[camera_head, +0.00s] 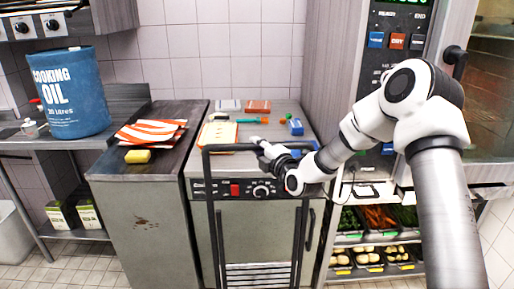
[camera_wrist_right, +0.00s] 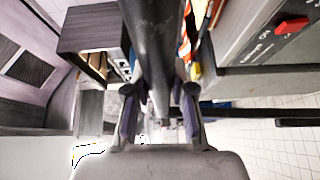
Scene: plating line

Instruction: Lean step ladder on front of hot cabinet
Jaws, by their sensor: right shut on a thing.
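The step ladder (camera_head: 210,205) is a dark tubular frame standing upright, or nearly so, in front of the hot cabinet, with pale ribbed steps low down. The hot cabinet (camera_head: 252,230) is a grey unit with a red switch, a dial and a door. My right gripper (camera_head: 262,150) is shut on the ladder's top rail. In the right wrist view the dark tube of the step ladder (camera_wrist_right: 150,45) runs between the fingers of my right gripper (camera_wrist_right: 160,112). I cannot tell whether the ladder touches the cabinet. My left gripper is out of view.
A counter (camera_head: 150,225) with red-striped packets (camera_head: 150,132) and a yellow sponge (camera_head: 137,156) stands left of the cabinet. A blue oil drum (camera_head: 70,92) sits further left. Vegetable trays (camera_head: 375,218) fill a rack at the right. Small items lie on the cabinet top.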

